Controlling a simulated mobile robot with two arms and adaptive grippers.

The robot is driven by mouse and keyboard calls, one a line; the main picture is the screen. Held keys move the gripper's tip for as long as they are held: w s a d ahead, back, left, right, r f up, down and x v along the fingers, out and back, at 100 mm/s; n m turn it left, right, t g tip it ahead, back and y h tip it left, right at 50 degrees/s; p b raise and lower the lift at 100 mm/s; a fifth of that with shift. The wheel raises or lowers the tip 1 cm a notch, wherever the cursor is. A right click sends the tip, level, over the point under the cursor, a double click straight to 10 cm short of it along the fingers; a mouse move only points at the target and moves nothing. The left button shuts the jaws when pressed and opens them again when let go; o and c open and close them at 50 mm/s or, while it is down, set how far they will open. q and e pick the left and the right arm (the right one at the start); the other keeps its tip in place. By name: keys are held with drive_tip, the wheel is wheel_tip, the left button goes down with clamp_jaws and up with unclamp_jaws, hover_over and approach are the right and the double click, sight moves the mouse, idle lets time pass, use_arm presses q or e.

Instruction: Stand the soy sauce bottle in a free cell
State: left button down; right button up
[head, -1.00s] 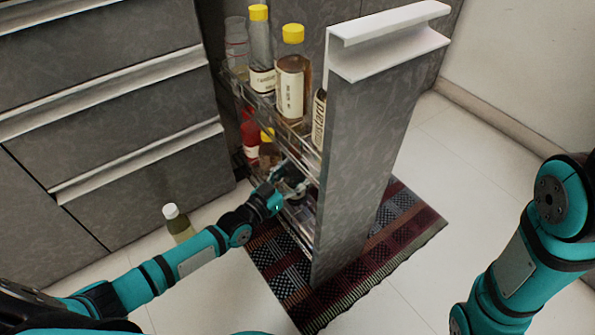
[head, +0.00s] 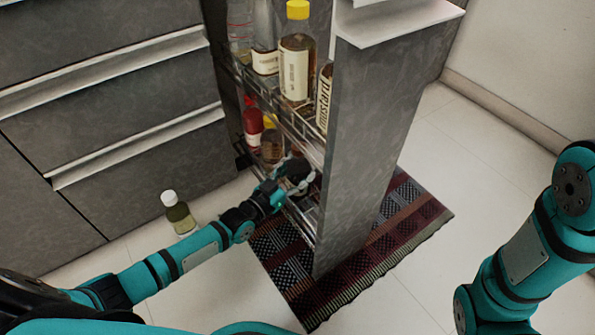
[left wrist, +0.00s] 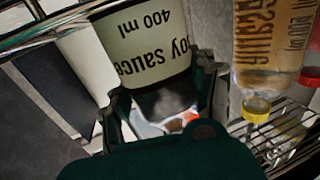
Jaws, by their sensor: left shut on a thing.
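The soy sauce bottle (left wrist: 145,45) fills the middle of the left wrist view, with its pale label reading "soy sauce 400 ml" upside down in the picture. My left gripper (left wrist: 160,100) is shut on it, with one finger at each side. In the head view the left gripper (head: 297,180) is at the lower level of the pull-out rack (head: 262,92), near the front panel. There the gripper and shadow largely hide the bottle. The cells below it cannot be made out clearly. My right gripper is out of the picture.
A red bottle (head: 252,125) and a yellow-capped bottle (head: 271,145) stand on the lower level. Several bottles stand above, including mustard (head: 324,100). The grey front panel (head: 375,150) is close on the right. A white-capped bottle (head: 179,215) stands on the floor.

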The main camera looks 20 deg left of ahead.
use_arm(q)
drive_tip(key=shift+r, duration=0.15)
drive_tip(key=shift+c, duration=1.5)
unclamp_jaws()
drive_tip(key=shift+f, duration=0.2)
drive_tip(key=shift+s+a, duration=0.1)
drive_tip(key=shift+s, duration=0.2)
drive_tip(key=v, duration=1.1)
drive_tip(key=shift+s, duration=0.2)
drive_tip(key=shift+a+r, duration=0.1)
